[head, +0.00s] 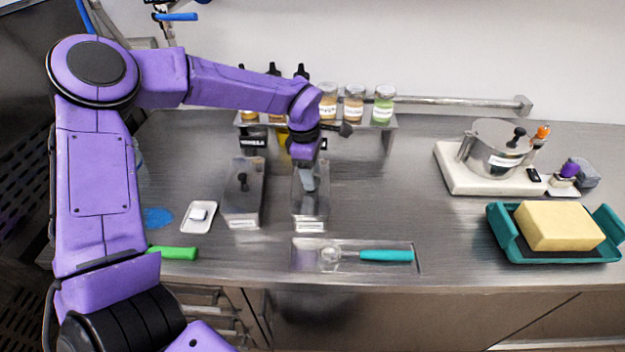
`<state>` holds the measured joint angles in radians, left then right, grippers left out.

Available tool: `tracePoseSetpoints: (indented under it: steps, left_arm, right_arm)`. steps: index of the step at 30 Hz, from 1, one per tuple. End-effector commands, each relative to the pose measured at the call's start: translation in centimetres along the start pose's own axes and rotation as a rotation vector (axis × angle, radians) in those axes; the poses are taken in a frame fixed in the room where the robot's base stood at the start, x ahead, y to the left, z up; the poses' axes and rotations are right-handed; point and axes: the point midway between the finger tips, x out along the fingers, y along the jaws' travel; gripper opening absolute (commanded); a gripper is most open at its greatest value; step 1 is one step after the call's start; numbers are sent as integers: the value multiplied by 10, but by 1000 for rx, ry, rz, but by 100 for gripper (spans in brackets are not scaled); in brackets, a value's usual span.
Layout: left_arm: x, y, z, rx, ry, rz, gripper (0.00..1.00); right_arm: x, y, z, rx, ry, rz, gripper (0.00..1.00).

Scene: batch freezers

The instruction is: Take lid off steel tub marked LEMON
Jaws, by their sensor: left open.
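Two long steel tubs stand side by side in the middle of the counter. The left tub (243,204) has a flat lid with a black knob (243,181) on it. The right tub (310,212) is under my left gripper (309,186), which points down, open, its fingertips at the tub's top. The gripper hides the middle of that top, so I cannot see a knob or whether the fingers touch anything. Both tubs have small white labels on their front ends, too small to read, so I cannot tell which says LEMON. My right gripper is out of view.
A steel tray (306,267) with a teal-handled scoop (385,255) lies in front. A jar shelf (393,125) stands behind. A steel pot (492,148) on a white base and a teal tray (513,240) are right. Counter between is clear.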

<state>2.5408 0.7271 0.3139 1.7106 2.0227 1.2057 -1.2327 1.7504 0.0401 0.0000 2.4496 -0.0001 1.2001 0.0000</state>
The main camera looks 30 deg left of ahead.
Motion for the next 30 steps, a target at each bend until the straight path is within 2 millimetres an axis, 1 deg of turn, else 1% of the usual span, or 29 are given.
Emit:
tracePoseSetpoints:
  steps: [6,8,9,11,12,23,26,29,30]
  left_arm:
    - [2,0,0,0,-1,1,54]
    - [2,0,0,0,0,1,35]
    - [2,0,0,0,0,1,22]
    - [2,0,0,0,0,1,2]
    - [2,0,0,0,0,1,0]
    - [1,0,0,0,1,0,0]
    - [-6,0,1,0,0,3,0]
    - [-19,1,3,-1,-1,4,0]
    - [-28,1,4,0,-2,5,0]
  right_arm:
    - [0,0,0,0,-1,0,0]
    - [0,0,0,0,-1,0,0]
    - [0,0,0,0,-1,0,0]
    - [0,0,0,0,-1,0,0]
    - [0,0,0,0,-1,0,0]
    - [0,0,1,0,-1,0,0]
    - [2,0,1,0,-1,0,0]
    - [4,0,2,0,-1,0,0]
    - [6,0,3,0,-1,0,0]
